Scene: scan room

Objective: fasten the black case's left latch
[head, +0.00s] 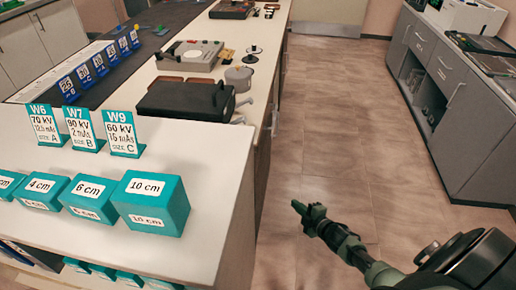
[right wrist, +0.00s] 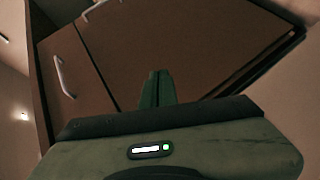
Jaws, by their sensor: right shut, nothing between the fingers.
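A black case (head: 183,97) lies on the white counter, beyond the teal cards. It looks closed, but its latches are too small to make out. My right gripper (head: 301,209) is over the open floor, to the right of the counter and well apart from the case. It is shut and empty. Its closed fingers (right wrist: 157,88) also show in the right wrist view, in front of brown cabinet fronts. The case does not show in that view. My left gripper is not in view.
Several teal blocks (head: 151,202) and teal cards (head: 122,132) stand at the near end of the counter. A grey pot (head: 238,78) and grey device (head: 191,57) stand behind the case. The aisle floor (head: 330,130) is clear.

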